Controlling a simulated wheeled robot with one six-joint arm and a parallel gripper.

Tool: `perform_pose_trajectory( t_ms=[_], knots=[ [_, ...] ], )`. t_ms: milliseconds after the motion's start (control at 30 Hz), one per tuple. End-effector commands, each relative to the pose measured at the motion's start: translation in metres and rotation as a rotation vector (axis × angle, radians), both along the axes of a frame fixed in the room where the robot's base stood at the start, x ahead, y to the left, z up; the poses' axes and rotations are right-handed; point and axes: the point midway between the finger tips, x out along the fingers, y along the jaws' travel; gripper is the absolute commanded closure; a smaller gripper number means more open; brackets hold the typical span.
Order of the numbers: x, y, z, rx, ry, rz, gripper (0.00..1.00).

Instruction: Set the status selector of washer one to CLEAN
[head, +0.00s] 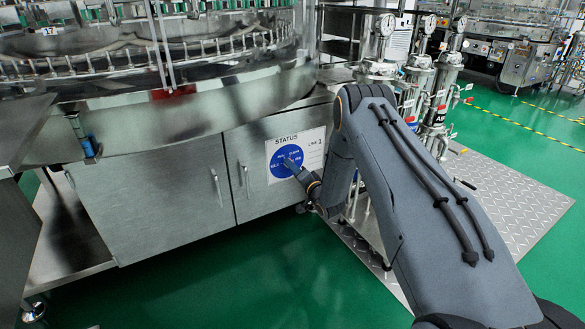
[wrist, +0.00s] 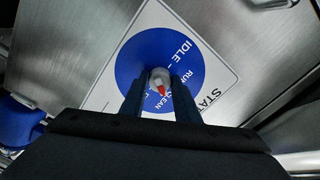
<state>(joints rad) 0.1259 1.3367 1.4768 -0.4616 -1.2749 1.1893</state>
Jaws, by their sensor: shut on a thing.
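The status selector is a small grey knob (wrist: 156,74) with a red mark, at the middle of a blue disc (wrist: 200,62). The disc is on a white STATUS plate (wrist: 226,75), fixed to the steel cabinet front. My gripper (wrist: 158,86) is shut on the knob, one finger on each side. In the wrist view, the red mark is on the knob's lower side, toward the CLEAN lettering. Its exact setting is unclear, and my fingers partly cover the labels.
Steel cabinet doors with bar handles (head: 215,186) are left of the plate. The washer's round steel body (head: 230,105) overhangs above. Pipes with gauges (head: 385,25) stand close on the right, by a raised tread plate (head: 510,190). Green floor (head: 300,275) is clear in front.

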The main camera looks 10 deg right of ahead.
Motion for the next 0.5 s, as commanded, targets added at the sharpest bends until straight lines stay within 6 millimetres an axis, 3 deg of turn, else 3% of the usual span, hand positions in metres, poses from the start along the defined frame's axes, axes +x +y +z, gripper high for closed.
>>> perform_pose_trajectory(
  t_ms=[367,400,500],
  knots=[
    [0.0004,-0.0009,0.0003,0.002,0.0,-0.002,0.94],
    [0.0004,-0.0009,0.0003,0.002,0.0,-0.002,0.65],
    [0.0003,-0.0005,0.0004,0.002,0.0,-0.001,0.53]
  ],
)
